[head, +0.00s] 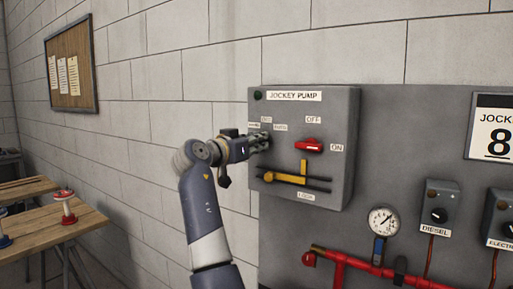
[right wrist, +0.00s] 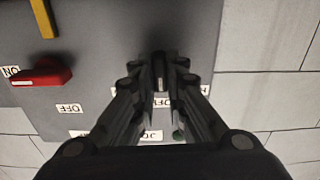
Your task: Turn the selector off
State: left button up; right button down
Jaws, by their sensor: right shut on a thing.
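The jockey pump panel (head: 340,165) is a grey box on the wall board. The selector (right wrist: 160,72) is a small dark knob on its left part, with a pale mark at its lower end in the right wrist view. That mark lies roughly in line with a partly hidden label (right wrist: 160,102) ending in "FF". My right gripper (head: 262,141) reaches the panel from the left. It is shut on the selector, its fingers (right wrist: 158,78) on either side of the knob. In the head view the gripper hides the selector. My left gripper is not in view.
A red switch handle (head: 309,145) between OFF and ON labels sits right of the gripper. A yellow lever (head: 290,178) is below it. A gauge (head: 383,221), red pipe (head: 358,265) and diesel box (head: 440,203) are lower right. A wooden table (head: 55,236) stands left.

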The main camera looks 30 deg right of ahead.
jog(key=shift+m, duration=0.3)
jog(key=c, duration=1.7)
grip_release()
jog(key=shift+d, duration=0.1)
jog(key=shift+o, duration=0.5)
jog(key=shift+d+f, duration=0.1)
jog(key=shift+d, duration=0.05)
jog(key=v, duration=1.2)
jog(key=shift+f, duration=0.1)
